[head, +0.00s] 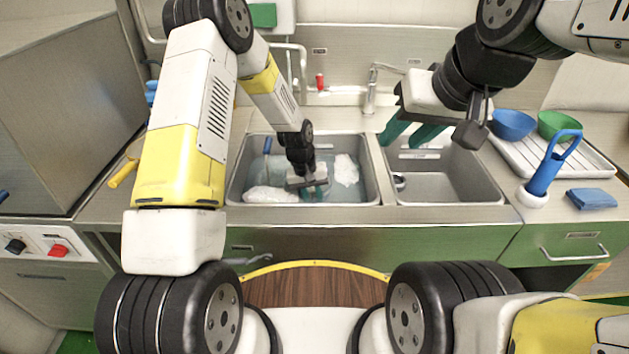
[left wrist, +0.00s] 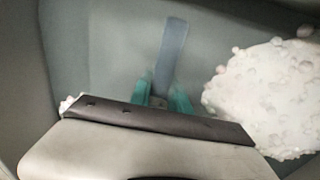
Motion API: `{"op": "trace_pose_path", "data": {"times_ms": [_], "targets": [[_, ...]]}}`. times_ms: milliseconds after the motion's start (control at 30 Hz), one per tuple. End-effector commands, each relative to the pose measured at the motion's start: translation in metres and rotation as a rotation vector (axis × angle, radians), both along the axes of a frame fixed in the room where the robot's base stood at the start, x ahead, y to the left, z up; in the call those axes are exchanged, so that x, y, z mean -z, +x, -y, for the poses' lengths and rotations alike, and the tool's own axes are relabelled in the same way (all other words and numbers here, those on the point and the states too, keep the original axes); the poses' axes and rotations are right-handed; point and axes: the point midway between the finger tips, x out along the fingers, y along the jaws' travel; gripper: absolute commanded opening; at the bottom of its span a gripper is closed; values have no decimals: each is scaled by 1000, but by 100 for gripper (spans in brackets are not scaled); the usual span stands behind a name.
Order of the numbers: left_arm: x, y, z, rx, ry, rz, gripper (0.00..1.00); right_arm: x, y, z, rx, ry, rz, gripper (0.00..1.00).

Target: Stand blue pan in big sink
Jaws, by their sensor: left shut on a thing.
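The big sink (head: 235,185) is the left basin, with water and white foam in it. My left gripper (head: 314,190) reaches down into it. In the left wrist view its teal fingertips (left wrist: 165,100) are closed around the lower end of a dull blue strip, which looks like the blue pan's handle (left wrist: 172,52). The rest of the pan is hidden or too unclear to make out. A small blue piece (head: 267,145) shows at the sink's back left; I cannot tell if it belongs to the pan. My right gripper (head: 402,140) is open and empty above the small sink's back left corner.
The small sink (head: 440,187) is to the right, with a cup-like thing at its left wall. A white drying rack (head: 590,160) holds blue (head: 513,124) and green (head: 558,124) bowls. The faucet (head: 370,95) stands behind.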

Motion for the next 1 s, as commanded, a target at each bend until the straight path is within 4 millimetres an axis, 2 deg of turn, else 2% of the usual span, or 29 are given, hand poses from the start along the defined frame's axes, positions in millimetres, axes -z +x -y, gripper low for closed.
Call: {"op": "trace_pose_path", "data": {"times_ms": [400, 433, 533, 867, 1000], "targets": [[7, 1, 0, 0, -1, 2, 0, 0, 0, 0, 0, 0, 0, 36], [7, 1, 0, -1, -1, 3, 28, 0, 0, 0, 0, 0, 0, 36], [7, 1, 0, 0, -1, 2, 48, 0, 0, 0, 0, 0, 0, 36], [6, 0, -1, -1, 0, -1, 48, 0, 0, 0, 0, 0, 0, 36], [-9, 1, -3, -2, 0, 3, 48, 0, 0, 0, 0, 0, 0, 36]]}}
